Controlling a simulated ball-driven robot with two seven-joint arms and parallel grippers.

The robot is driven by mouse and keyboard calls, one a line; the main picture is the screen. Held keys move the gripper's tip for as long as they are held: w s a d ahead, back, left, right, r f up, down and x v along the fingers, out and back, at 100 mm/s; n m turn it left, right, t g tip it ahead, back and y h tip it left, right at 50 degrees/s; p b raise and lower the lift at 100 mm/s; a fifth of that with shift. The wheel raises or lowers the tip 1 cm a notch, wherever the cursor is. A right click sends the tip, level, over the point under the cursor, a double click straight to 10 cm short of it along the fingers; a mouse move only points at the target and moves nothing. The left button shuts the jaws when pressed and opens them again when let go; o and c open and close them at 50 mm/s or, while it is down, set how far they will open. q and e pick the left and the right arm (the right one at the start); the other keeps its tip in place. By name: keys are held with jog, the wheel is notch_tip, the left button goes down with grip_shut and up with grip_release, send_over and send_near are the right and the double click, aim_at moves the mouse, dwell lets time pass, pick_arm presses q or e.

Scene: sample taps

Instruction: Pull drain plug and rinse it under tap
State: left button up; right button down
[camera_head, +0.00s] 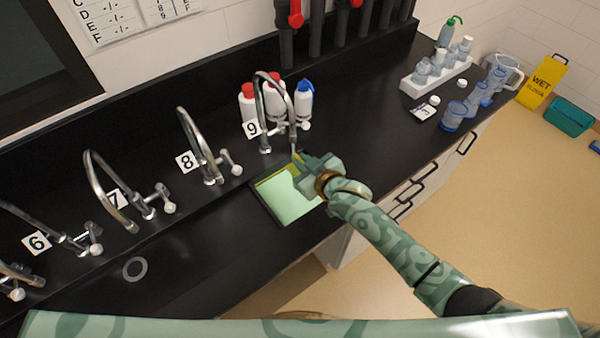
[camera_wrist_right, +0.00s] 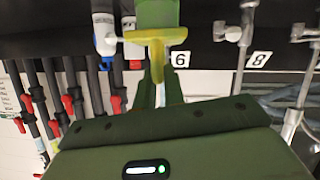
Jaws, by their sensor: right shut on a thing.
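My right gripper (camera_head: 301,161) is just in front of tap 9 (camera_head: 262,100), over the far right edge of the sink (camera_head: 288,197). It is shut on a yellow T-shaped piece, the drain plug (camera_wrist_right: 155,38), which shows at the fingertips in the right wrist view. A small yellow part of it shows in the head view. The sink has a pale green floor. I cannot tell whether water runs from the tap or whether it touches the plug. My left gripper is not in view.
Bottles with red and blue caps (camera_head: 304,100) stand behind tap 9. Tap 8 (camera_head: 197,145) and tap 7 (camera_head: 105,195) stand to the left. A white rack of bottles (camera_head: 437,71) and blue beakers (camera_head: 453,115) are on the right of the black counter.

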jog(key=shift+w+d, duration=0.1)
jog(key=shift+d, duration=0.35)
jog(key=shift+a, duration=0.6)
jog(key=shift+d+p, duration=0.2)
jog(key=shift+p, duration=0.15)
jog(key=shift+d, duration=0.4)
jog(key=shift+a, duration=0.6)
